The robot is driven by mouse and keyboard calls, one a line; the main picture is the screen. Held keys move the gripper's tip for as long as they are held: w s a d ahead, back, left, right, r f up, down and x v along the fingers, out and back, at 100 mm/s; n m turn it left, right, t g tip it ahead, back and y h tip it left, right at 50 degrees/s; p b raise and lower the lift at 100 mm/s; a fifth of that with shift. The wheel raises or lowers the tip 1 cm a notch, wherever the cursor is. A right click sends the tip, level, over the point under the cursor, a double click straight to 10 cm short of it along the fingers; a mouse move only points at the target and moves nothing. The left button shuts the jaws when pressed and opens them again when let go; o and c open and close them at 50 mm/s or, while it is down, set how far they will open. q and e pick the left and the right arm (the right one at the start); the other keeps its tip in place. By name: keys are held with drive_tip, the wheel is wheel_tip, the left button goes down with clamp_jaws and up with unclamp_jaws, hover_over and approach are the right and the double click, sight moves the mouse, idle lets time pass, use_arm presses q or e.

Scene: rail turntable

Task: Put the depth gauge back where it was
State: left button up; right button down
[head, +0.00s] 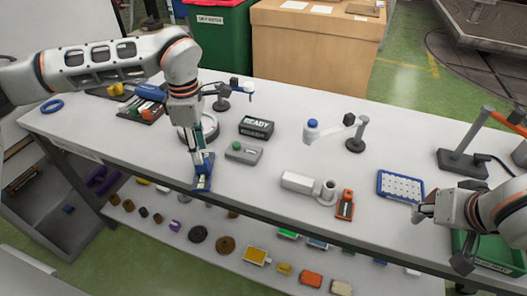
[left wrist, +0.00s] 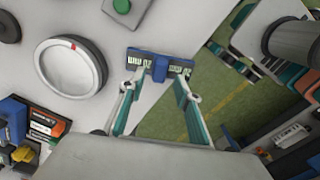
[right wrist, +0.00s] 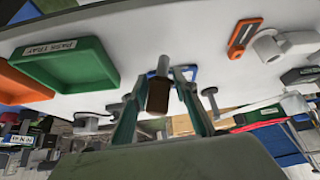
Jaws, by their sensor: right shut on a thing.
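A blue piece with a dark, white-marked scale bar, which looks like the depth gauge (head: 203,181), lies at the front edge of the white bench. It also shows in the left wrist view (left wrist: 160,66). My left gripper (head: 202,160) is above it, pointing down. In the left wrist view its fingers (left wrist: 160,78) are apart, one on each side of the gauge's blue middle, without visibly closing on it. My right gripper (right wrist: 158,78) is shut on a grey-and-brown cylinder (right wrist: 158,92) at the right front of the bench.
Near the left gripper are a round white dial (left wrist: 70,66) and a grey box with a green button (head: 243,152). A READY sign (head: 257,127) stands behind. A blue tray (head: 381,194) and a green tray (head: 490,262) are near the right gripper.

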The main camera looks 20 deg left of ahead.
use_arm(q)
wheel_tip(320, 180, up, 7)
drive_tip(key=shift+r, duration=0.2)
drive_tip(key=shift+s, duration=0.1)
idle(0.5)
